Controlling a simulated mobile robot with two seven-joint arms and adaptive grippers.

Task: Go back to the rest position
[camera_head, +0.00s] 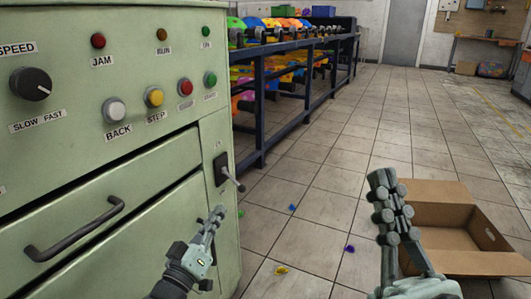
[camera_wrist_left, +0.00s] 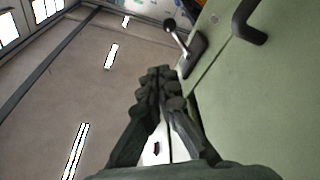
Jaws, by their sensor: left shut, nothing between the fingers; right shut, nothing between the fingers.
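My left gripper (camera_head: 215,222) is low in front of the green machine (camera_head: 150,175), near its right corner and just below the lever switch (camera_head: 228,172). It is shut and empty. It also shows in the left wrist view (camera_wrist_left: 160,78), with its fingers together, and the lever (camera_wrist_left: 177,36) and the machine's green face (camera_wrist_left: 265,100) lie to its right. My right gripper (camera_head: 382,180) points up at the right of the head view, in front of the open cardboard box (camera_head: 455,262). It is shut and empty.
The machine carries buttons, a speed knob (camera_head: 31,84) and a dark drawer handle (camera_head: 75,230). The floor between rack and box is mostly clear.

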